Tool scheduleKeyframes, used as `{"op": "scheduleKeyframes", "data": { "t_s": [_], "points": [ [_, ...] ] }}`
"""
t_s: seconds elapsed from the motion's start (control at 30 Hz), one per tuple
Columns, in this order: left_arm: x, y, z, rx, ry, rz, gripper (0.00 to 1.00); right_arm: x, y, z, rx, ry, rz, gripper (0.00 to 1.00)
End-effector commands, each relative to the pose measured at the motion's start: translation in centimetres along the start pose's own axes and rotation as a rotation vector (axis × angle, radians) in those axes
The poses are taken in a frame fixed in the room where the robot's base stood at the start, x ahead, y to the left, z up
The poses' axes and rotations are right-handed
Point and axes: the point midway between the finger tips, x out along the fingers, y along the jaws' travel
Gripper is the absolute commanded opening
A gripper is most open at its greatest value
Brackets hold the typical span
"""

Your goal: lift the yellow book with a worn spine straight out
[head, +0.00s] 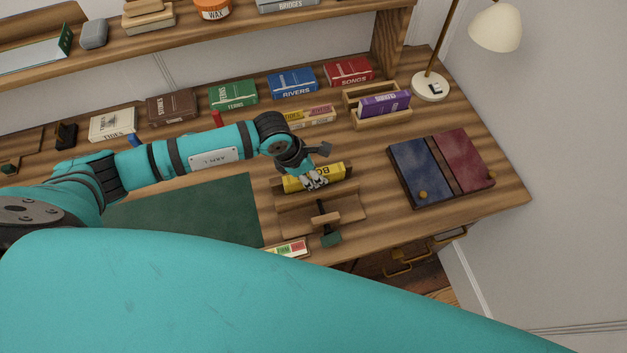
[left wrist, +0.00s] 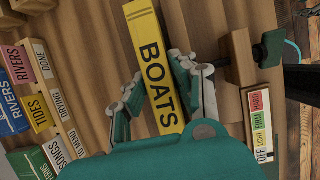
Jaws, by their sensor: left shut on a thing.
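The yellow book (head: 331,173), lettered BOATS in the left wrist view (left wrist: 153,60), stands in or just above a wooden press (head: 350,214) with a dark green-handled screw (head: 330,239). My left gripper (head: 314,181) is shut on the book, its two fingers (left wrist: 160,92) on either side of it in the left wrist view. The book's lower edge is hidden, so I cannot tell whether it is clear of the press. Wear on its spine is too small to tell. My right gripper is not in view.
A purple book (head: 383,104) stands in a wooden rack (head: 381,118). A blue and maroon two-part board (head: 433,165) lies at the right, and a lamp (head: 430,86) stands behind. Several books line the back, including a red one (head: 349,73). A green mat (head: 190,211) leaves room at left.

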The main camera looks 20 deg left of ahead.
Motion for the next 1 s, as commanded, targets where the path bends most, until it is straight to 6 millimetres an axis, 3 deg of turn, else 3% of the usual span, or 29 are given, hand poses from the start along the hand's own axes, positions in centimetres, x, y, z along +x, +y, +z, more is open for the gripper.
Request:
{"op": "scheduleKeyframes", "data": {
  "t_s": [0.27, 1.0],
  "points": [
    [-0.4, 0.1, 0.2, 0.0, -0.001, 0.001, 0.0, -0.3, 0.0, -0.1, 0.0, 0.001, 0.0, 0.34],
    [-3.9, 0.1, 1.6, 0.001, -0.002, 0.003, 0.0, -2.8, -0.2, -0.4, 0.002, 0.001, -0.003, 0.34]
  ]
}}
